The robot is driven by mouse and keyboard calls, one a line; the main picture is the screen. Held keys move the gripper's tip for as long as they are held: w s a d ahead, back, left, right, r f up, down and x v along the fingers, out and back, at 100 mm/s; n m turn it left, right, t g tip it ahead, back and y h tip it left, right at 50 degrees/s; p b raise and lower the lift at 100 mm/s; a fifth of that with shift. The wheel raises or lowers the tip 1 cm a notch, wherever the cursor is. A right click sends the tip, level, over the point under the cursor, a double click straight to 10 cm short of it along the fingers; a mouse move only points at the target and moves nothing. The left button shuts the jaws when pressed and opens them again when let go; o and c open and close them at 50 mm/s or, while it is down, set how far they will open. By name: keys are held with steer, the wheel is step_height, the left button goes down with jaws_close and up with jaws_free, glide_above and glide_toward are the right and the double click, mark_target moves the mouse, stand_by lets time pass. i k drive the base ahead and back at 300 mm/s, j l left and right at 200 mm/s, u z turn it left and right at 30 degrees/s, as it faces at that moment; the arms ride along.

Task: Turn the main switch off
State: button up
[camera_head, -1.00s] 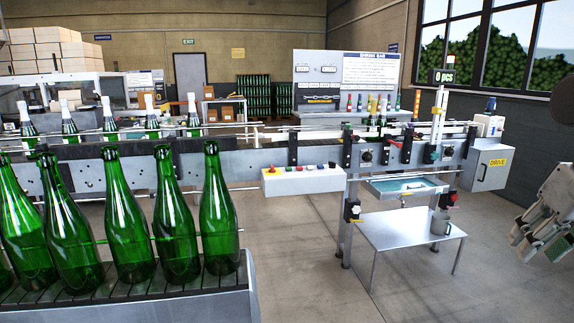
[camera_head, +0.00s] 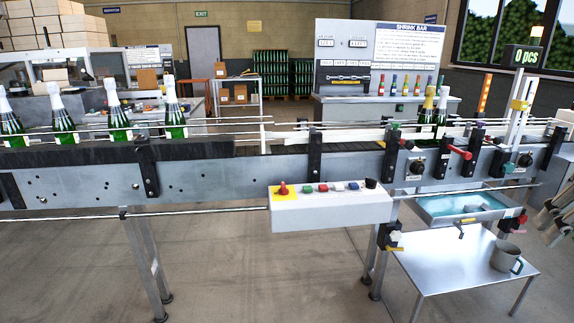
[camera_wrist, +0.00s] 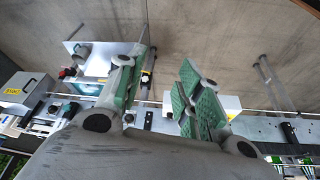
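A red rotary switch (camera_head: 283,188) on a yellow plate, which looks like the main switch, stands at the left end of a white control box (camera_head: 332,212) on the front of the conveyor. Its handle points upward; its marking is too small to read. Several other buttons and a black knob (camera_head: 372,184) sit to its right. My gripper (camera_head: 556,214) is partly in view at the right edge, well away from the box. In the wrist view my gripper (camera_wrist: 158,84) has its green-padded fingers spread with nothing between them. The switch cannot be made out there.
The conveyor (camera_head: 225,180) carries several foil-topped green bottles (camera_head: 119,118). A low metal table (camera_head: 455,265) with a grey mug (camera_head: 504,257) stands below a blue-lined tray (camera_head: 470,207) at right. Conveyor legs reach the floor; the floor in front is clear.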

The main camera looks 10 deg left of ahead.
mark_target(282, 191)
steer(key=i+u, duration=0.2)
steer(key=i, duration=0.25)
steer(key=i+l+u, duration=0.2)
steer(key=i, duration=0.25)
steer(key=i+l+u, duration=0.2)
steer(key=i, duration=0.25)
steer(key=j, duration=0.1)
